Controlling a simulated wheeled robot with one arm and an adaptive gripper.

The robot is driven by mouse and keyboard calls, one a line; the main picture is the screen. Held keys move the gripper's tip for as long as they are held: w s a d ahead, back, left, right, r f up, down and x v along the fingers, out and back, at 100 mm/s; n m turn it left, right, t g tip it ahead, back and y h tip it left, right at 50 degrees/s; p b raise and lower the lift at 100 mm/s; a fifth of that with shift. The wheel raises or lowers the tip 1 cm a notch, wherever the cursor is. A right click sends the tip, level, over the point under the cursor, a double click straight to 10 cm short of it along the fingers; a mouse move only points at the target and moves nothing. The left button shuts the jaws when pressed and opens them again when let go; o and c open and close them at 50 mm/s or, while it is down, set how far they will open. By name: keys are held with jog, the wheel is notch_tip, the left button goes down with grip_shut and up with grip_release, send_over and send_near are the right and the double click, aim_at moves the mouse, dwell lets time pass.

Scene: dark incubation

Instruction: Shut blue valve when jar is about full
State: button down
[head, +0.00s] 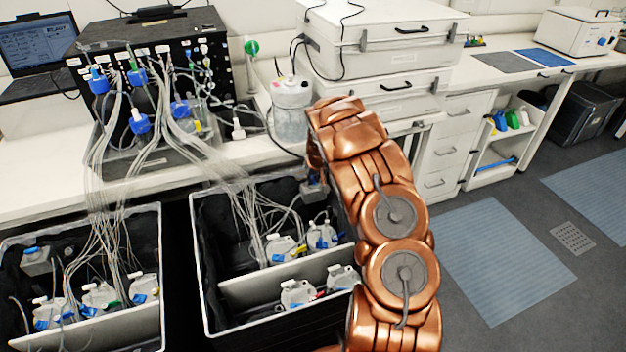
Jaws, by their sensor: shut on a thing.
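A clear jar (291,112) with a white lid stands upright on the bench, just left of the white cases. A red part and a dark part show on its lid, and thin tubing runs near it. Its fill level is not clear in this view. My copper arm rises in front of the right-hand bin and bends over near the jar. My gripper is hidden behind the arm, so I cannot see its fingers or what they hold. Several small blue parts show on the bottles and tubing, but I cannot tell which is the blue valve.
Two open black bins stand below the bench, the left (160,270) and the right (203,290), holding several tubed bottles. A black rack (150,45) with blue-capped bottles and a laptop (40,42) stand on the bench. White cases (385,58) stand behind my arm.

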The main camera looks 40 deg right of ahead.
jog(key=shift+f, duration=0.1)
jog(key=m+b, duration=0.1)
jog(key=b, duration=0.1)
jog(key=m+h+b, duration=0.1)
jog(key=m+b, duration=0.1)
jog(key=b, duration=0.1)
jog(key=shift+w+a+f+m+h, duration=0.1)
jog(key=shift+a+f+m+h, duration=0.05)
jog(key=shift+f+m+h, duration=0.15)
jog(key=m+g+b, duration=0.1)
jog(key=m+b, duration=0.2)
jog(key=b, duration=0.3)
jog(key=shift+f+h, duration=0.1)
jog(key=shift+h, duration=0.3)
jog(key=m+b, duration=0.2)
jog(key=b, duration=0.1)
jog(key=m+g+b, duration=0.1)
jog(key=b, duration=0.2)
jog(key=shift+w+a+m+g, duration=0.2)
jog(key=shift+m+g, duration=0.1)
jog(key=shift+m, duration=0.1)
jog(key=m+g+b, duration=0.1)
jog(key=m+b, duration=0.2)
jog(key=shift+r+h, duration=0.2)
jog(key=shift+h, duration=0.2)
jog(key=shift+d+r+m+g+b, duration=0.15)
jog(key=shift+m+g+b, duration=0.35)
jog(key=shift+m+b, duration=0.55)
jog(key=shift+r+m, duration=0.1)
jog(key=shift+m, duration=0.25)
